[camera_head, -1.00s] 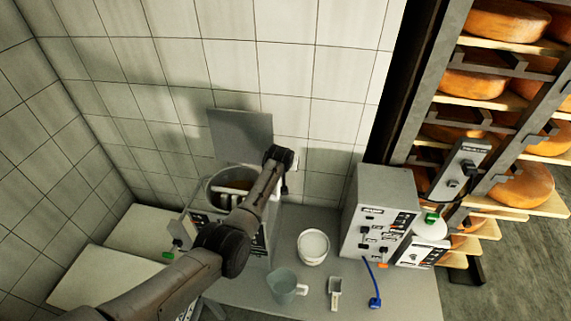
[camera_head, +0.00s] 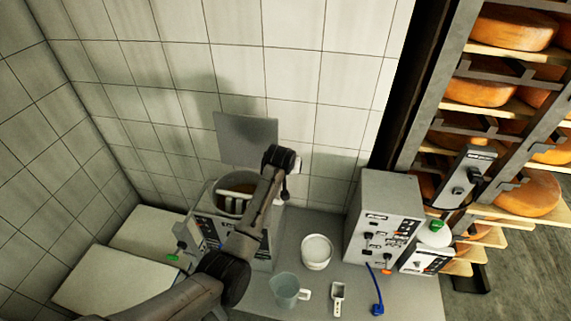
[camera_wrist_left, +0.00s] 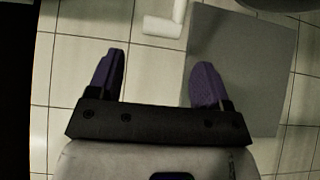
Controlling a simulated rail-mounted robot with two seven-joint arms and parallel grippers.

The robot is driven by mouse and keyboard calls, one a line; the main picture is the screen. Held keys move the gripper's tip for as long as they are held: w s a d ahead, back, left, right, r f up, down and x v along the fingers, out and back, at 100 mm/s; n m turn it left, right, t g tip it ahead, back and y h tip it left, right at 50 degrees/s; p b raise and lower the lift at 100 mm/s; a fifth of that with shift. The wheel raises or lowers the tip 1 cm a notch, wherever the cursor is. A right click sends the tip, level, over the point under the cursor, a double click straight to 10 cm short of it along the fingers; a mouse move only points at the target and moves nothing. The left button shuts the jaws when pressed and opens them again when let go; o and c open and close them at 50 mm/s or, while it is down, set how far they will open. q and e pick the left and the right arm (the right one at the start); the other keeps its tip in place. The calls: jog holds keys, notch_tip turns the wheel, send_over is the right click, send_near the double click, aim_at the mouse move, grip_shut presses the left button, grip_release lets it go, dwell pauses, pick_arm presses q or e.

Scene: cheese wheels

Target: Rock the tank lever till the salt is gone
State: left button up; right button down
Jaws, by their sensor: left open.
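The tank (camera_head: 207,228) is a grey box with a round open top, at the middle left of the head view. Pale bars (camera_head: 236,188) show inside its opening. My left arm crosses in front and hides part of it. My left gripper (camera_head: 284,191) is at the arm's end, over the tank's right side, small and dark there. In the left wrist view the gripper (camera_wrist_left: 156,72) has its two purple fingers wide apart with nothing between them. A white rod-like piece (camera_wrist_left: 165,25) lies beyond the fingertips, apart from them; I cannot tell whether it is the lever. No salt can be made out.
A grey upright panel (camera_head: 247,138) stands behind the tank. A white tub (camera_head: 317,250), a grey-green jug (camera_head: 285,290) and a small scoop (camera_head: 338,297) stand right of the tank. A grey control box (camera_head: 383,220) and cheese racks (camera_head: 470,130) are farther right.

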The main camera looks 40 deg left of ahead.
pick_arm(q)
jog(key=shift+b+v, duration=0.3)
jog(key=shift+v, duration=2.65)
